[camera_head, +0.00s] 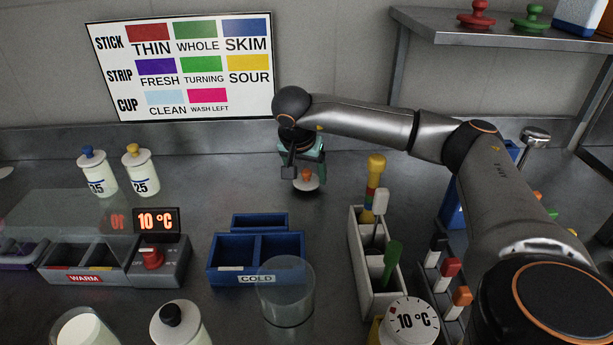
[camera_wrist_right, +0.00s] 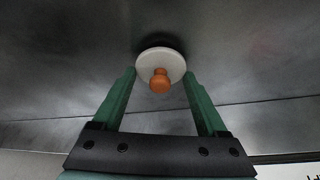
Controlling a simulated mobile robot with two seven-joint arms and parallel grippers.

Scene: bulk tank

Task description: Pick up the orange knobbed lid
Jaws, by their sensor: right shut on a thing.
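The orange knobbed lid is a white disc with an orange knob on top (camera_head: 306,183). It is in the middle of the counter in the head view, behind the blue COLD bin. In the right wrist view the lid (camera_wrist_right: 160,77) lies between the green fingertips, knob facing the camera. A dark shadow lies close to the disc; I cannot tell whether the lid touches the counter. My left gripper is not in view.
The blue COLD bin (camera_head: 217,272) and a clear beaker (camera_head: 286,292) stand in front. A white rack (camera_head: 365,285) of sticks stands right of them. Two small white bottles (camera_head: 141,169) and the WARM unit (camera_head: 180,268) are at left. Counter around the lid is clear.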

